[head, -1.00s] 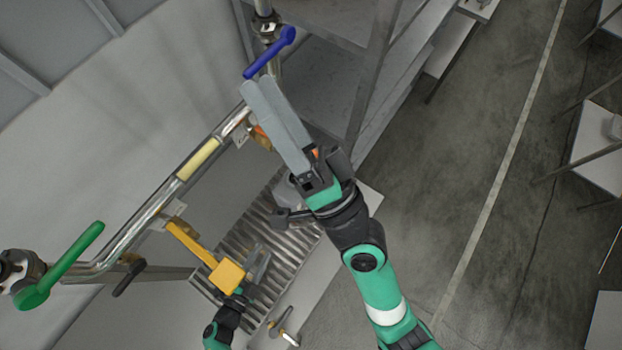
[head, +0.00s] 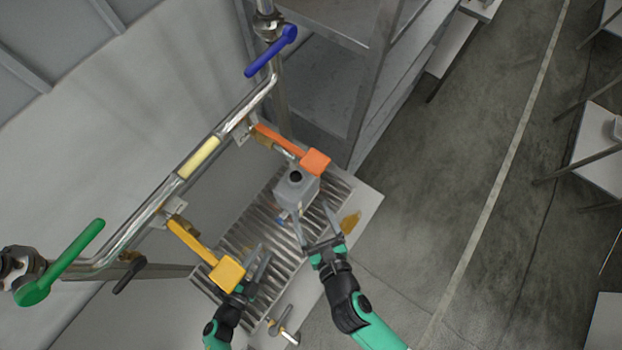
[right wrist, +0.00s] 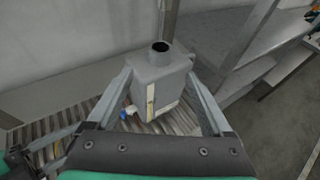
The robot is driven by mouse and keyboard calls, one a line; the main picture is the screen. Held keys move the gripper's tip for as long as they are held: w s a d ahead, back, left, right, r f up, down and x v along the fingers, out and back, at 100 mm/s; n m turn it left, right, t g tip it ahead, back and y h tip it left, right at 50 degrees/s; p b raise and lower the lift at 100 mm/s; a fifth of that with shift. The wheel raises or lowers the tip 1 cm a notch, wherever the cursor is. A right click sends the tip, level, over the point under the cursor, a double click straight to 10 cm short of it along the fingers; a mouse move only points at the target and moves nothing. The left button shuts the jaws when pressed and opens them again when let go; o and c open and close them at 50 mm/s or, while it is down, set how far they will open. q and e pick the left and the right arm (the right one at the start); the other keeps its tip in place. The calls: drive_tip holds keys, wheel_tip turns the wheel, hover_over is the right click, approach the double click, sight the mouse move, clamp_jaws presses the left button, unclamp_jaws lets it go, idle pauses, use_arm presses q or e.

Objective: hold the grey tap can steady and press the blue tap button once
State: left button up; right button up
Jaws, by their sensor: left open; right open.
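The grey tap can (head: 297,187) stands upright on the ribbed drain grate, below the orange-handled valve. It has a dark round opening on top. In the right wrist view the can (right wrist: 158,82) shows between my fingers, with a pale strip on its face. The blue tap button (right wrist: 125,116) is low on the can's left side there. It is a small blue spot in the head view (head: 282,217). My right gripper (head: 311,211) is open, its fingertips close to the can; contact is unclear. My left gripper (head: 256,262) is open over the grate, partly hidden by the yellow handle.
The drain grate (head: 240,222) lies under both grippers. A steel pipe (head: 150,215) carries an orange handle (head: 313,161), a yellow handle (head: 228,272), a blue lever (head: 271,51) and a green lever (head: 62,262). A metal tap (head: 281,321) lies near the front. A shelf rack (head: 365,90) stands behind.

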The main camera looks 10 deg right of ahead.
sight(299, 184)
drive_tip(key=x, duration=1.1)
drive_tip(key=shift+w, duration=0.3)
drive_tip(key=shift+c, duration=0.3)
clamp_jaws()
use_arm(q)
drive_tip(key=shift+c, duration=0.3)
clamp_jaws()
idle(1.5)
